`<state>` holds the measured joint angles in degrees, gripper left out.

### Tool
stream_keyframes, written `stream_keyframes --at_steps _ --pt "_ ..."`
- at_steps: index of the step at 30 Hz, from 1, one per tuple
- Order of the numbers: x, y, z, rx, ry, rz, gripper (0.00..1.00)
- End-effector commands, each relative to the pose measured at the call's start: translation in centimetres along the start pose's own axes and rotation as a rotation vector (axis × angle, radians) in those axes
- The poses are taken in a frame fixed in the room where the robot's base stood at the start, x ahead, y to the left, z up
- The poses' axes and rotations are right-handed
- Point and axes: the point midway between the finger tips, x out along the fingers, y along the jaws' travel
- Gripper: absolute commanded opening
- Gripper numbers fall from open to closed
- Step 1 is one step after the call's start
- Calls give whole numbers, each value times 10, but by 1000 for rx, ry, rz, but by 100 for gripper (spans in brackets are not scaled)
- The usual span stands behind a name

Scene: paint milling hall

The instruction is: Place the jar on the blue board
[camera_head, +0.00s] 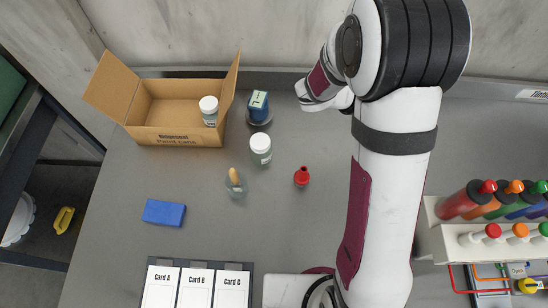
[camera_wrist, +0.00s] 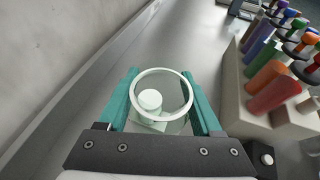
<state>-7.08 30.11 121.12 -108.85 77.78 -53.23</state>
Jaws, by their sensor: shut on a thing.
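My gripper (camera_wrist: 162,98) has teal fingers closed on both sides of a clear round jar (camera_wrist: 188,100) with a pale rim. A white round piece (camera_wrist: 150,99) on a pale base shows through the jar's mouth; I cannot tell if it is inside or beyond it. In the head view my fingers and the held jar are hidden behind my arm. A flat blue block (camera_head: 164,213) lies on the left of the grey table, the clearest match for the blue board. Two other jars with white lids are in view, one on the table (camera_head: 260,149) and one in the carton (camera_head: 209,109).
The open carton (camera_head: 175,137) stands at the back left. A blue-labelled container (camera_head: 258,105), a small glass vessel (camera_head: 236,184) and a red bottle (camera_head: 301,176) stand mid-table. A card board (camera_head: 250,267) lies in front. A bottle rack (camera_head: 440,240) is at right.

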Motion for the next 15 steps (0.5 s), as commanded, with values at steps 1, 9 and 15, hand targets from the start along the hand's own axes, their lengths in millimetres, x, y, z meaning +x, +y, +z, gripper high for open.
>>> stream_keyframes --at_steps 1,9,15 --pt "-6 0 14 6 -1 3 13" --pt "-28 3 59 -3 0 11 13" --pt "-62 26 43 -50 0 116 13"
